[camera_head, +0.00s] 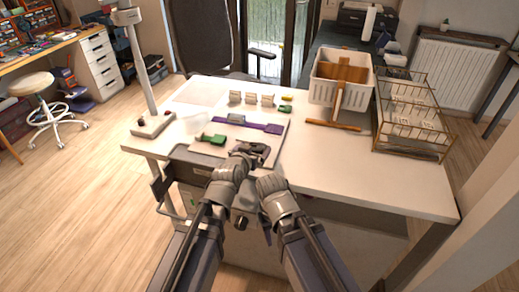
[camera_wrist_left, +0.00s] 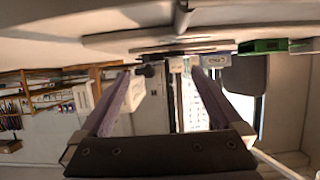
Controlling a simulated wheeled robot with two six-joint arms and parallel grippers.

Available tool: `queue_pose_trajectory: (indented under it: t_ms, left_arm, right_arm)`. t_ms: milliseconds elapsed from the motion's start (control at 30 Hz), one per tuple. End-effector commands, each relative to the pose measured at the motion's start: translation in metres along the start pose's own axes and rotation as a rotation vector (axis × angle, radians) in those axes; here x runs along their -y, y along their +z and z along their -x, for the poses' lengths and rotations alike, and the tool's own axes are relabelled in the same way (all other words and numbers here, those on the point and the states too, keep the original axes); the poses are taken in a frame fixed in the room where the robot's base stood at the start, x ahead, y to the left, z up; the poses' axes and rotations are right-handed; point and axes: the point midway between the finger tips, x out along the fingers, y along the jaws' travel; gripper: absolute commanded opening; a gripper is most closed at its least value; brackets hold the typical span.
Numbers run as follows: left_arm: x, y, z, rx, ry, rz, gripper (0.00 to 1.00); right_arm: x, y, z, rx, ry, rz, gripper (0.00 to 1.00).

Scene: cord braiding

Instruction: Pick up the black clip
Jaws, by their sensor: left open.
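My left gripper (camera_head: 247,153) is over the near edge of the board (camera_head: 264,148) on the white table. Its jaws are open in the left wrist view (camera_wrist_left: 160,70), with the two fingers apart. A small dark piece (camera_wrist_left: 148,71) shows near the left fingertip; I cannot tell whether it is the black clip. I cannot make out the black clip for certain in the head view, where the gripper covers part of the board. My right arm (camera_head: 277,195) ends beside the left wrist, and its jaws cannot be made out.
A green clip (camera_head: 212,139) and a purple strip (camera_head: 255,123) lie on the board. Several small beige blocks (camera_head: 251,98) stand behind it. A white basket (camera_head: 341,80) and a wire rack (camera_head: 411,118) stand to the right. A post stand (camera_head: 153,125) is at left. The front right tabletop is clear.

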Motion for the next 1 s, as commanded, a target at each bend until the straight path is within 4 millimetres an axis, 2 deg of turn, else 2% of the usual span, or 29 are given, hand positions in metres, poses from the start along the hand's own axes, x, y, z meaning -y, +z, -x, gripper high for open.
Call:
queue_pose_trajectory:
  t_ms: [167,500,733,767,1000]
  left_arm:
    - [0.001,0.002,-0.005,0.001,0.000,0.000,1.00]
    - [0.002,0.009,-0.043,0.001,0.005,-0.002,1.00]
    - [0.002,0.007,-0.042,0.000,0.005,-0.002,1.00]
    - [0.002,0.007,-0.042,0.000,0.005,-0.002,0.99]
    - [0.002,0.007,-0.042,0.000,0.005,-0.002,0.72]
  right_arm:
    - [0.000,0.000,-0.004,0.000,0.000,0.000,0.50]
    - [0.002,-0.001,-0.024,0.000,0.000,0.000,0.50]
    - [0.002,-0.001,-0.023,0.000,0.000,0.000,0.50]
    - [0.002,-0.001,-0.023,0.000,0.000,0.000,0.50]
    - [0.002,-0.001,-0.023,0.000,0.000,0.000,0.50]
